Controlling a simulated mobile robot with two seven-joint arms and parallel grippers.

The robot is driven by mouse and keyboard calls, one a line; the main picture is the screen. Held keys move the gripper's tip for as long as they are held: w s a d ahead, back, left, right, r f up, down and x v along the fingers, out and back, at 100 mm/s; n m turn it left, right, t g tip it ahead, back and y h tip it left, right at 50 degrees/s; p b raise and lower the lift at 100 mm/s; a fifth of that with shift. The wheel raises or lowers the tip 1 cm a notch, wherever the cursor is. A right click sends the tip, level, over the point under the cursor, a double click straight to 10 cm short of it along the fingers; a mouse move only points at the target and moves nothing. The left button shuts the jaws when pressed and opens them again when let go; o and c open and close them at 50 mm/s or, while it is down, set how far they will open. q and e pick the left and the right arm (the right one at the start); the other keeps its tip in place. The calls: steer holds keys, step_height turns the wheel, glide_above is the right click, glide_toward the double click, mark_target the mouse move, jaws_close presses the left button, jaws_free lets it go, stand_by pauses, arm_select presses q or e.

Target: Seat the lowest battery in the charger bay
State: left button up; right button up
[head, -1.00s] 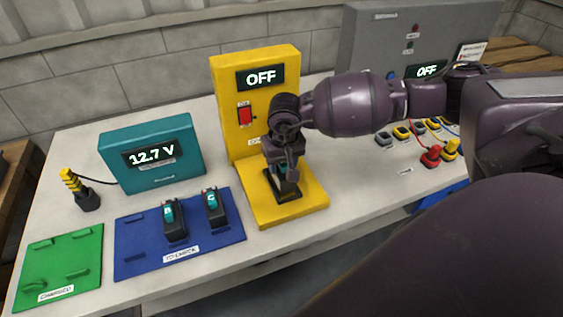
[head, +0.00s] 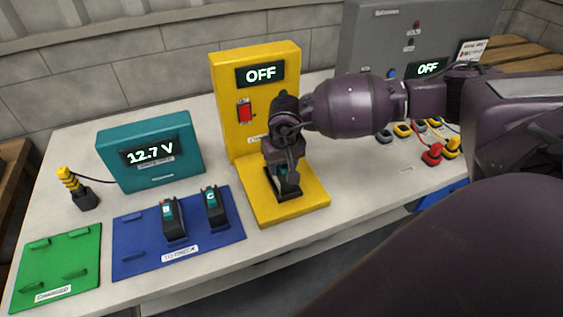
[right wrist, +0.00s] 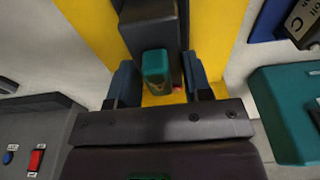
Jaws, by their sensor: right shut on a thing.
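The yellow charger (head: 227,100) stands mid-table, its display reading OFF, with a red switch on its front. My right gripper (head: 286,168) is low over the charger's base, pointing down. It is shut on a dark battery with a green top (right wrist: 155,66), which sits between the fingers in the right wrist view. The battery is at the dark bay (head: 290,193); the gripper hides most of it, so I cannot tell if it is fully down. Battery B (head: 173,221) and battery C (head: 214,208) stand on the blue mat (head: 140,262). My left gripper is out of view.
A teal meter (head: 190,160) reading 12.7 V stands behind the blue mat, a yellow-and-black probe (head: 78,190) to its left. A green CHARGED mat (head: 60,265) lies at far left. A grey cabinet (head: 365,40) and red and yellow plugs (head: 432,153) are right of the charger.

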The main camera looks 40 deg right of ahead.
steer(key=shift+f, duration=0.3)
steer(key=o, duration=1.2)
steer(key=shift+o, duration=0.9)
